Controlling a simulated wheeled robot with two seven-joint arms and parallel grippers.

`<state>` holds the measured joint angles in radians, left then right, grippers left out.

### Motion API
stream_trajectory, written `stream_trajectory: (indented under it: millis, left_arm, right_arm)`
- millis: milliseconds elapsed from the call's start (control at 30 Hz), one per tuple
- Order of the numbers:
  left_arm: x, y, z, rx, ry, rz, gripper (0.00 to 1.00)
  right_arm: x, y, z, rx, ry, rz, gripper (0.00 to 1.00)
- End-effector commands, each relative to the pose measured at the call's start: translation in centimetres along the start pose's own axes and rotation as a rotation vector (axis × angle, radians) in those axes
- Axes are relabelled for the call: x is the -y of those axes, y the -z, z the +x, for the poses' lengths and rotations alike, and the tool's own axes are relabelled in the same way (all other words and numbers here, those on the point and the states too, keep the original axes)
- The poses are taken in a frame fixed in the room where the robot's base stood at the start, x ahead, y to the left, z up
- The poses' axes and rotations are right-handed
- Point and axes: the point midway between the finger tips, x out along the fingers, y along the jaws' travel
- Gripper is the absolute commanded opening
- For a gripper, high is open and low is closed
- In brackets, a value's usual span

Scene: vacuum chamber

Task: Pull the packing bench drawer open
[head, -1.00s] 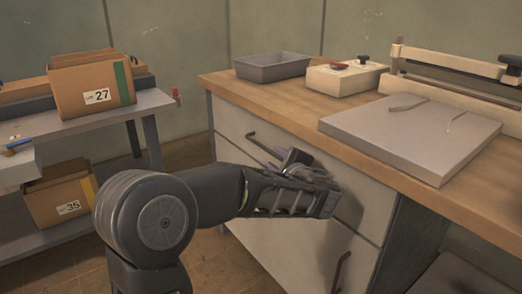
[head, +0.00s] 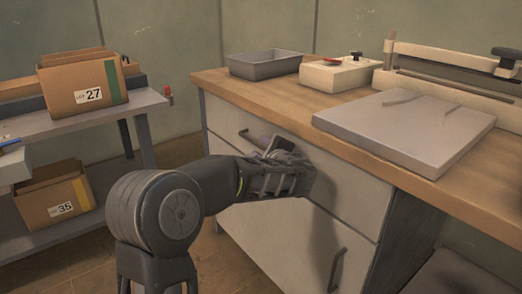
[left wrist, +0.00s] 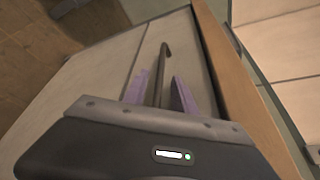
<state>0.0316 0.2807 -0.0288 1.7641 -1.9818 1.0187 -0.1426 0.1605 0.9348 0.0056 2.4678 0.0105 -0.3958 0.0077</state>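The packing bench's upper drawer (head: 345,193) is closed, its pale front flush with the cabinet. Its dark bar handle (head: 250,136) shows at the left end in the head view; my left gripper hides the rest. In the left wrist view the handle (left wrist: 164,58) runs between the two purple fingers of my left gripper (left wrist: 160,77). The fingers are apart, one on each side of the bar, with gaps visible. In the head view my left gripper (head: 268,148) is at the drawer front. My right gripper is not in view.
The wooden bench top (head: 225,84) holds a grey tray (head: 265,66), a pale box with a red part (head: 335,74), a grey plate (head: 405,130) and a sealer-like bar device (head: 440,62). A lower drawer handle (head: 337,270) sticks out below. A shelf with cartons (head: 85,88) stands left.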

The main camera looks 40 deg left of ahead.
Motion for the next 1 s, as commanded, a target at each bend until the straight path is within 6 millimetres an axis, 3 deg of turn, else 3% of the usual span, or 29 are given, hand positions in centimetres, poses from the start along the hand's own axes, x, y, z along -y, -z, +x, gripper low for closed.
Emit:
stream_trajectory:
  millis: [367,767,1000]
  left_arm:
    - [0.00,-0.02,0.80,-0.001,0.000,0.001,0.33]
    - [-0.01,-0.02,0.78,0.000,0.000,0.001,0.00]
    - [-0.02,-0.01,0.78,-0.001,0.000,0.001,0.00]
  right_arm:
    - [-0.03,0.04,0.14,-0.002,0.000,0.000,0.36]
    - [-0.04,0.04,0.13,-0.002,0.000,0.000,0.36]
    - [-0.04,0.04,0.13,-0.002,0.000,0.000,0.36]
